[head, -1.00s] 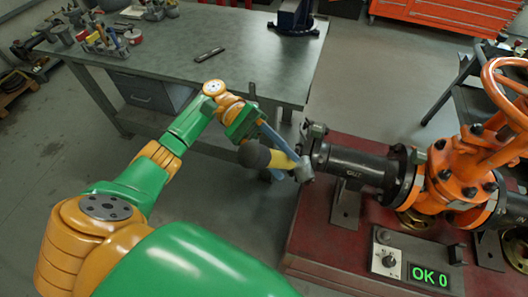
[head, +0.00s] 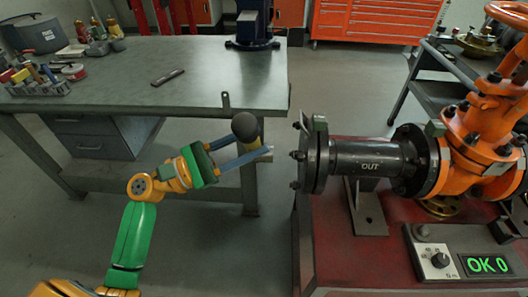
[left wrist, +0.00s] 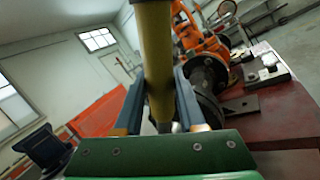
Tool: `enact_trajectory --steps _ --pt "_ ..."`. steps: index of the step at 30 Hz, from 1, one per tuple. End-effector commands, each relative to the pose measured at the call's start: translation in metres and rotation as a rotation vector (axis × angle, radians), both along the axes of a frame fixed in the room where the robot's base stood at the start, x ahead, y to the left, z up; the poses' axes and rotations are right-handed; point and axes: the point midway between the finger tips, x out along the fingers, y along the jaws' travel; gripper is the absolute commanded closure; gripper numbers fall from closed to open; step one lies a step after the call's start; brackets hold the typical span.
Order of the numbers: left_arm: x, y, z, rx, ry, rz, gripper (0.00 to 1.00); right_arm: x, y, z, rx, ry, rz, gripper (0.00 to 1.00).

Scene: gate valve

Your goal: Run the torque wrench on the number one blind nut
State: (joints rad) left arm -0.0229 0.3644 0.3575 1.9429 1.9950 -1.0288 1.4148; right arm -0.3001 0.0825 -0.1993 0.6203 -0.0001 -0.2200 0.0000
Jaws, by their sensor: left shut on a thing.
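My left gripper (head: 240,158) is shut on the torque wrench (head: 246,128), which has a dark round end and a yellow shaft. A silver part of it shows by the fingertips. In the left wrist view the yellow shaft (left wrist: 155,50) stands upright between the two blue fingers. The blind flange (head: 319,157) caps the left end of the dark pipe marked OUT, with several nuts, one (head: 297,155) facing the wrench. The wrench is a short gap left of the flange. I cannot tell which nut is number one. My right gripper is not in view.
An orange gate valve (head: 470,150) joins the pipe on a red bench (head: 335,260). A control box (head: 462,262) there reads OK 0. A grey worktable (head: 200,85) with tools and a vise (head: 252,25) stands behind. Floor is clear left of the red bench.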

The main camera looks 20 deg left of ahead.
Motion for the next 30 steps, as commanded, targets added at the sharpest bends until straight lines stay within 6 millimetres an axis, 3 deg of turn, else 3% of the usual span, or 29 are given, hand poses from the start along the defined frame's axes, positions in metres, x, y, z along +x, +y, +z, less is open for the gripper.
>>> enact_trajectory --steps 14,30 --pt "-0.002 0.002 0.003 -0.002 0.002 0.008 1.0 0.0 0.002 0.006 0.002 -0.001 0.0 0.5" --pt "0.007 -0.029 0.003 -0.004 0.001 0.006 1.0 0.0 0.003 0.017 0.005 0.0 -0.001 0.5"
